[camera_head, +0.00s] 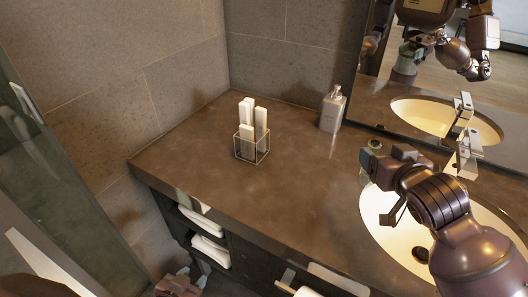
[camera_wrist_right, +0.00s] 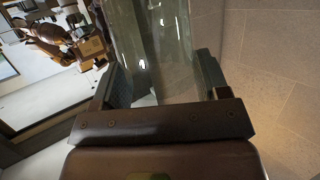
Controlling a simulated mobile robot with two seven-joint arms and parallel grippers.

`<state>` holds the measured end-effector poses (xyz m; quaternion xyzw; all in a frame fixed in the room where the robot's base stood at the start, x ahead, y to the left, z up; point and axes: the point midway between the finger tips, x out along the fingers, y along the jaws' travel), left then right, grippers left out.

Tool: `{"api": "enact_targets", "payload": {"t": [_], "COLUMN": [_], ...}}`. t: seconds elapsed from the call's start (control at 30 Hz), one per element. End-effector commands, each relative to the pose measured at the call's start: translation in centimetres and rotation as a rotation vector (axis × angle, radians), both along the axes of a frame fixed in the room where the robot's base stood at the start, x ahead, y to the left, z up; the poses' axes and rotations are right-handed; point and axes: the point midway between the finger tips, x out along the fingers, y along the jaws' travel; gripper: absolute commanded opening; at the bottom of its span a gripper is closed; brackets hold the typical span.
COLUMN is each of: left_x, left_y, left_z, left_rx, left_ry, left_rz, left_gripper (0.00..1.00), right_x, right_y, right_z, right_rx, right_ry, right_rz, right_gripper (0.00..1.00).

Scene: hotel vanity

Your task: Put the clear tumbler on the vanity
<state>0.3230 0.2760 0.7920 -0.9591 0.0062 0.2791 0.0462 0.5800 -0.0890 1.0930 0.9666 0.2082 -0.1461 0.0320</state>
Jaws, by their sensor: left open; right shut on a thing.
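The clear tumbler (camera_wrist_right: 165,45) is between the two fingers of my right gripper (camera_wrist_right: 160,82) in the right wrist view, and the gripper is shut on it. In the head view my right gripper (camera_head: 372,163) is over the far left rim of the sink, above the brown vanity top (camera_head: 290,200). The tumbler is hard to make out there, and I cannot tell whether it touches the top. My left gripper (camera_head: 178,284) is low at the bottom edge of the head view, in front of the vanity, open and partly cut off.
A clear holder (camera_head: 252,152) with white boxes stands near the back left. A soap bottle (camera_head: 332,109) stands by the mirror (camera_head: 440,75). A sink (camera_head: 385,222) and faucet (camera_head: 466,140) are at right. The vanity's middle and left front are bare.

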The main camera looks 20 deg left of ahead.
Motion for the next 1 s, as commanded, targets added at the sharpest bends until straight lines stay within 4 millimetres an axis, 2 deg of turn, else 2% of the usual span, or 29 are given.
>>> {"api": "enact_targets", "payload": {"t": [0.1, 0.3, 0.43, 0.6, 0.73, 0.83, 1.0], "left_x": [-0.6, -0.9, -0.9, -0.8, -0.6, -0.5, -0.6], "left_y": [0.1, 0.1, 0.0, 0.0, 0.0, 0.0, 0.0], "left_z": [-1.3, -2.6, -3.2, -3.4, -3.4, -3.4, -4.1], "left_rx": [0.000, 0.000, 0.000, 0.000, 0.000, 0.000, 0.000], "left_ry": [0.016, 0.028, 0.032, 0.030, 0.028, 0.026, 0.031], "left_rz": [0.002, 0.002, 0.001, 0.000, -0.001, -0.001, -0.001], "left_gripper": [0.43, 0.43, 0.43, 0.43, 0.43, 0.43, 0.43], "right_x": [1.1, 1.9, 2.0, 1.9, 1.9, 1.9, 1.9], "right_y": [2.3, 5.9, 7.6, 8.8, 9.1, 9.0, 9.0], "right_z": [1.9, 5.2, 6.8, 8.1, 8.4, 8.0, 4.9], "right_rx": [-0.001, 0.000, 0.000, 0.000, 0.001, 0.001, 0.002], "right_ry": [-0.005, -0.002, -0.002, -0.001, 0.000, 0.002, 0.007], "right_rz": [0.086, 0.230, 0.303, 0.355, 0.367, 0.367, 0.365], "right_gripper": [0.26, 0.26, 0.26, 0.26, 0.26, 0.26, 0.26]}}
